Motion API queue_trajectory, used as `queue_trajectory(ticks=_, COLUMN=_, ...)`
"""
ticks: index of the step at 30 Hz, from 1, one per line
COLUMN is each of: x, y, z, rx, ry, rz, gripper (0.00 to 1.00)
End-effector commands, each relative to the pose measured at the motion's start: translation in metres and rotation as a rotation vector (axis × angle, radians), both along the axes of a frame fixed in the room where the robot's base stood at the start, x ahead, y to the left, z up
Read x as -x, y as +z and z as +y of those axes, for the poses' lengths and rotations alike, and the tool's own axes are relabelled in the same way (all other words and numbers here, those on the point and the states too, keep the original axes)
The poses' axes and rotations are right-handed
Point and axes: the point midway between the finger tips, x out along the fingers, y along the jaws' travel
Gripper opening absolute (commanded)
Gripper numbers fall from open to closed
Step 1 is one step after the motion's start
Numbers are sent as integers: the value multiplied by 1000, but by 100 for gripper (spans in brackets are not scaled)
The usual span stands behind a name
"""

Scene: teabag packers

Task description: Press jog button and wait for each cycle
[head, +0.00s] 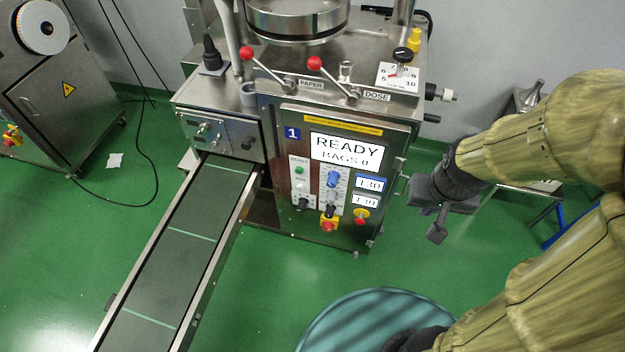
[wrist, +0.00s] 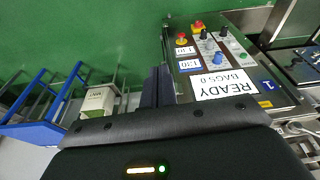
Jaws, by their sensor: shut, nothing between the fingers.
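The packer's control panel (head: 330,180) faces me in the head view. Its display (head: 345,152) reads "READY, BAGS 0". The panel carries a green button (head: 299,170) under a START label, a blue knob (head: 333,178), black knobs, and red buttons on yellow bases (head: 328,225). I cannot read which control is marked jog. My gripper (head: 437,232) is shut and empty, right of the panel and apart from it.
A conveyor (head: 185,245) runs from the machine toward the front left. Red-knobbed levers (head: 247,54) sit on top of the packer. A teal round surface (head: 372,322) is at the bottom. A blue-framed stand (wrist: 30,95) with a white box (wrist: 97,103) shows in the wrist view.

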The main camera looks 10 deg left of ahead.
Motion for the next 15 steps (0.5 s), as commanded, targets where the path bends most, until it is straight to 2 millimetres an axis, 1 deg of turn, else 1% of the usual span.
queue_trajectory(ticks=11, x=-1, y=-1, z=0, rx=0, ry=2, rz=-2, gripper=0)
queue_trajectory(ticks=14, x=-8, y=-11, z=3, rx=1, ry=15, rz=-14, gripper=0)
queue_trajectory(ticks=15, x=-14, y=-19, z=6, rx=2, ry=25, rz=-25, gripper=0)
